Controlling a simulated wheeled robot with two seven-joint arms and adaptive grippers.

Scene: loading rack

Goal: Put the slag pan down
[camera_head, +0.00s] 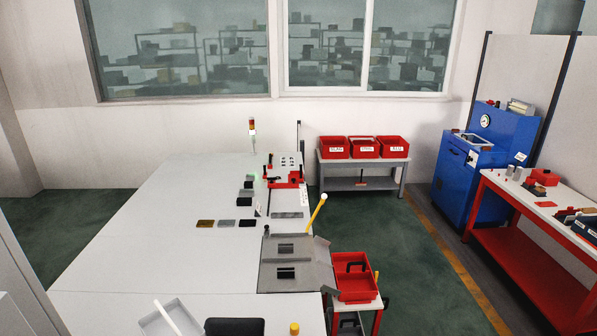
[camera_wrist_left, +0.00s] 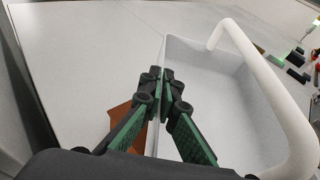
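The slag pan is a shallow pale grey pan with a thick white bar handle. It shows in the left wrist view (camera_wrist_left: 225,75) and partly at the bottom left of the head view (camera_head: 185,308), cut off by the frame edge. My left gripper (camera_wrist_left: 164,78) has its green-padded fingers closed together, with the thin side wall of the pan running between their tips. Whether the pan's underside touches the white table (camera_head: 150,240) cannot be told. My right gripper is in neither view.
A rust-brown piece (camera_wrist_left: 124,112) lies beside the pan, partly behind the fingers. A grey sheet-metal fixture (camera_head: 285,262) and a red bin (camera_head: 352,282) stand to the right. Small dark blocks (camera_head: 245,202) lie farther back. The table's left and middle are clear.

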